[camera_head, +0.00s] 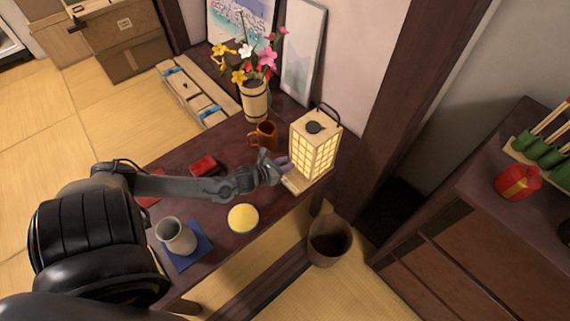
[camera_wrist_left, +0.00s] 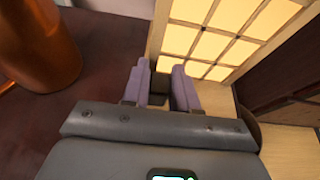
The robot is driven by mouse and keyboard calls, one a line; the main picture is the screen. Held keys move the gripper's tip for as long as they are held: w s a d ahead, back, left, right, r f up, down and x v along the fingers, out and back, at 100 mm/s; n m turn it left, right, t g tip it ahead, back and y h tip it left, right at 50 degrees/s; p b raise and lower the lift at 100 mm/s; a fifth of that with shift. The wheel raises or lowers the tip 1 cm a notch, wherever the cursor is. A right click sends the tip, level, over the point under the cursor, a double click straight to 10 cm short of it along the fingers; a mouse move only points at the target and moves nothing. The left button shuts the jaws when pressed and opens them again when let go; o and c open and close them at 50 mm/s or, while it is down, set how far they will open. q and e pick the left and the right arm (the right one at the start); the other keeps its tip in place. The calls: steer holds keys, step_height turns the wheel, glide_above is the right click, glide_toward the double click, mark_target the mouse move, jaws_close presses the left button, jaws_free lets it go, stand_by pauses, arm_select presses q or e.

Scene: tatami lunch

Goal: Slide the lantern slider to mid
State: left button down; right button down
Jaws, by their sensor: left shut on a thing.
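The lit lantern (camera_head: 315,152) with its paper-grid sides and dark top handle stands upright at the right end of the dark table. Its lit grid also fills the upper right of the left wrist view (camera_wrist_left: 225,42). My left gripper (camera_head: 283,163) reaches in from the left, low beside the lantern's left face. The lantern's pale wooden base (camera_head: 311,181) shows below. My right gripper is not seen.
An orange-brown mug (camera_head: 265,136) stands close behind my left gripper. A flower vase (camera_head: 255,100), a red box (camera_head: 203,165), a yellow round thing (camera_head: 243,217) and a grey jug (camera_head: 177,236) are on the table (camera_head: 212,235). A bin (camera_head: 329,241) stands on the floor below the lantern.

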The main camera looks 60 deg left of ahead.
arm_select(q)
steer(key=d+p, duration=0.1)
steer(key=d, duration=0.3)
steer(key=shift+w+r+p, duration=0.15)
steer(key=shift+w+p, duration=0.2)
steer(key=shift+w, duration=0.05)
steer(key=shift+d+f, duration=0.2)
steer(key=shift+d, duration=0.2)
steer(key=shift+a, duration=0.1)
steer(key=c, duration=1)
jaws_free()
steer(key=shift+a, duration=0.2)
steer(key=shift+o, duration=0.2)
steer(key=shift+d, duration=0.1)
steer(key=shift+r, duration=0.1)
